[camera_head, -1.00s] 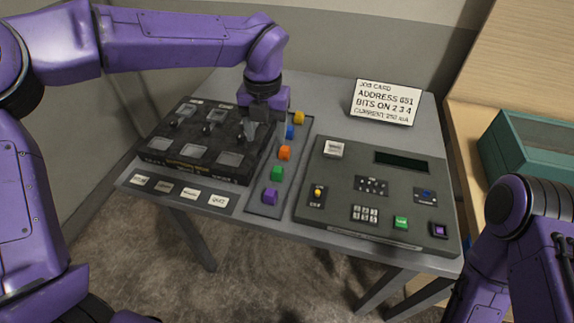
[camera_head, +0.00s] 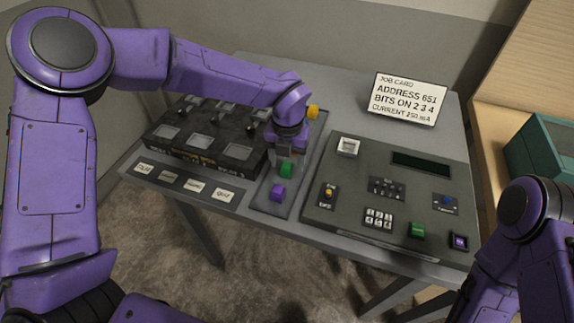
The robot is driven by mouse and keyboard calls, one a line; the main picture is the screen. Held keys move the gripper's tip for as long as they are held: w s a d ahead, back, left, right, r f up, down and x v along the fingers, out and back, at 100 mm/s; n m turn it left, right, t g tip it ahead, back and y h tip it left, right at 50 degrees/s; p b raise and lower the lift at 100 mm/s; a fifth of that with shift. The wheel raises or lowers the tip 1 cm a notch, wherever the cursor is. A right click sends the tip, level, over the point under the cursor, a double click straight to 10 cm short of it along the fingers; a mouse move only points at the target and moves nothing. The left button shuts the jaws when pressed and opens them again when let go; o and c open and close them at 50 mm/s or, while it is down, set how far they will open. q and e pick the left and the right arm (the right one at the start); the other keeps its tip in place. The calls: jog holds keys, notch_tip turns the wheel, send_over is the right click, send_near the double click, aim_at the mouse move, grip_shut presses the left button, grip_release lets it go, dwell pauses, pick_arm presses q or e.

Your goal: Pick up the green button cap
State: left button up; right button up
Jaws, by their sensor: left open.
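The green button cap (camera_head: 286,170) sits in the column of coloured caps on the narrow grey tray (camera_head: 266,203), just behind the purple cap (camera_head: 278,192). My left gripper (camera_head: 285,160) points down at the green cap, its fingers open beside or just above it. I cannot tell whether the fingers touch the cap. The gripper and wrist hide the orange and blue caps behind. My right arm shows at the lower right, but its gripper is out of view.
A yellow cap (camera_head: 313,111) stands at the tray's far end. The dark panel with square windows (camera_head: 200,142) lies left. The grey console (camera_head: 345,215) lies right, with a green button (camera_head: 417,230). A job card (camera_head: 407,98) stands behind; a teal bin (camera_head: 540,150) is far right.

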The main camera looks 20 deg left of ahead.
pick_arm(q)
jog(key=shift+f, duration=0.5)
jog(key=c, duration=1.1)
jog(key=shift+r, duration=0.1)
